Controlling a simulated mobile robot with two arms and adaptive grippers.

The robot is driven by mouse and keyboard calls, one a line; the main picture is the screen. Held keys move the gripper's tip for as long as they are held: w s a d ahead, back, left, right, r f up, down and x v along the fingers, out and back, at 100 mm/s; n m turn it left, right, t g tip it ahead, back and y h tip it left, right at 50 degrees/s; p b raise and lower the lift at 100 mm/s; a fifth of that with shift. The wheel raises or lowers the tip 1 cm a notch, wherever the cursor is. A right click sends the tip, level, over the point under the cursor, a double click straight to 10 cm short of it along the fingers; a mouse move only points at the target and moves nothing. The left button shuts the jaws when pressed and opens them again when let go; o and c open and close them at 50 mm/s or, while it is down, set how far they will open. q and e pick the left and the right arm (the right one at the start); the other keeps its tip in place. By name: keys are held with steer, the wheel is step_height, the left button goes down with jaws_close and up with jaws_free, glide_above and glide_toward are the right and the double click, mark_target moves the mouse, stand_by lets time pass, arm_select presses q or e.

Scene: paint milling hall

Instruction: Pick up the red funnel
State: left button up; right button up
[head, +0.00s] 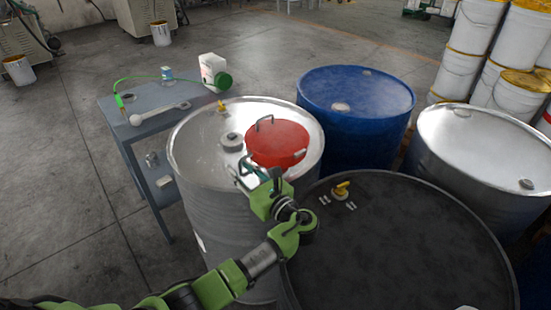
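The red funnel (277,143) is a wide, round, shallow piece with a dark handle at its upper left. It sits on top of the silver drum (190,140), toward the right side of the lid. My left gripper (245,170) is just off the funnel's lower left edge, low over the drum top. Its fingers look spread apart with nothing between them. Whether a finger touches the funnel's rim cannot be told. My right gripper is not in view.
A black drum (400,240) with a yellow tap (341,189) stands in front right. A blue drum (355,92) and another silver drum (485,145) stand behind. A grey cart (150,97) holds a white bottle (213,72) at left. White buckets (470,45) are stacked far right.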

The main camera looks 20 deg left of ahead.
arm_select(q)
steer(key=shift+d, duration=0.1)
jaws_close()
steer(key=shift+r, duration=0.1)
